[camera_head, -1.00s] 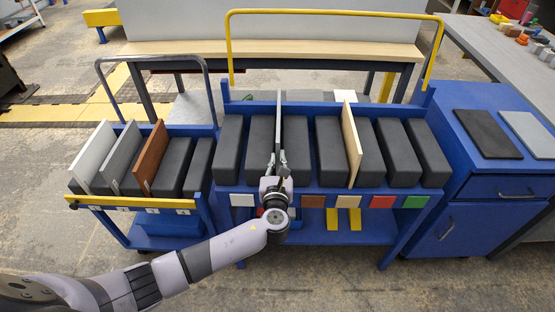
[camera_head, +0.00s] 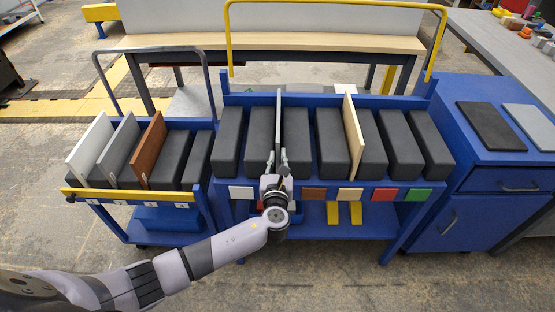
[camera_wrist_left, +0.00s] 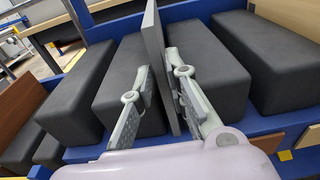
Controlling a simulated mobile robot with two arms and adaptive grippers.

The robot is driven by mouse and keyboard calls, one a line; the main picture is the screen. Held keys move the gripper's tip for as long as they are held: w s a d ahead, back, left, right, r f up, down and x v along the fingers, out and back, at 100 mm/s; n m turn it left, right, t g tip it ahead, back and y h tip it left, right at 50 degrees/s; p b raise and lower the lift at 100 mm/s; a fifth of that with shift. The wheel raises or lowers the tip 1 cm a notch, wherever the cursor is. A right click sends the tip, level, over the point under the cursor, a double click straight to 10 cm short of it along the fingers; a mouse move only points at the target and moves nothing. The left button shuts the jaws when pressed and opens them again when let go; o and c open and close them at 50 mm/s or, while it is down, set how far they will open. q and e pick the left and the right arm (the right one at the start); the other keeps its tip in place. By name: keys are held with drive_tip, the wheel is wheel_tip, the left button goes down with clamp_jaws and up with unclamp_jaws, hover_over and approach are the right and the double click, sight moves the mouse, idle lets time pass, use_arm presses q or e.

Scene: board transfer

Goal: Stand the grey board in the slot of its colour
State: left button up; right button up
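A thin grey board (camera_head: 279,108) stands upright, nearly edge-on, in a slot between two dark blocks of the middle rack. It also shows in the left wrist view (camera_wrist_left: 153,40). My left gripper (camera_head: 277,160) is at its near edge, with one finger on each side. In the left wrist view the fingers (camera_wrist_left: 168,92) stand apart, with a gap between the left finger and the board. The colour tag below this slot is hidden behind my gripper. Another grey board (camera_head: 118,150) stands in the left cart. My right gripper is not in view.
The left cart also holds a white board (camera_head: 90,148) and a brown board (camera_head: 150,150). A beige board (camera_head: 353,135) stands farther right in the rack (camera_head: 335,100). A black plate (camera_head: 490,126) and a grey plate (camera_head: 531,126) lie on the blue cabinet.

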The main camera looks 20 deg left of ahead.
use_arm(q)
drive_tip(key=o, duration=0.4)
drive_tip(key=shift+c, duration=0.2)
drive_tip(key=shift+f, duration=0.1)
drive_tip(key=shift+f, duration=0.1)
drive_tip(key=v, duration=1.2)
